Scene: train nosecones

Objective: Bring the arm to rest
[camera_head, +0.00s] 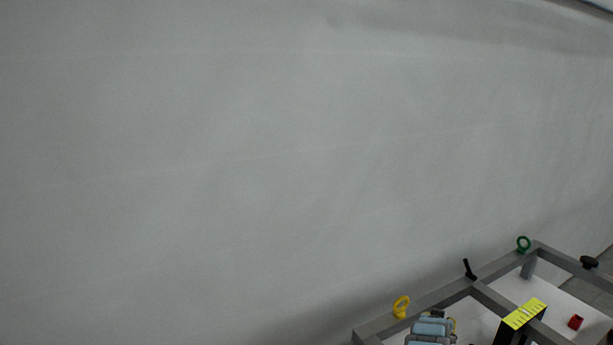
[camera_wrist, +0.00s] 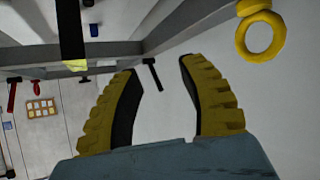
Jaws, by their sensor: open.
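My gripper (camera_wrist: 160,72) shows in the wrist view with its two ribbed yellow fingers spread wide and black pads facing each other. Nothing is between the pads. A light blue part of my arm (camera_head: 430,328) shows at the bottom edge of the head view, beside the grey frame (camera_head: 440,299). The fingers do not show clearly there.
A yellow ring (camera_head: 401,307), a black handle (camera_head: 469,269), a green ring (camera_head: 523,244) and a black knob (camera_head: 589,262) are on the frame. A yellow-topped black block (camera_head: 524,314) and a red piece (camera_head: 575,322) are nearby. A large grey wall (camera_head: 250,150) stands behind.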

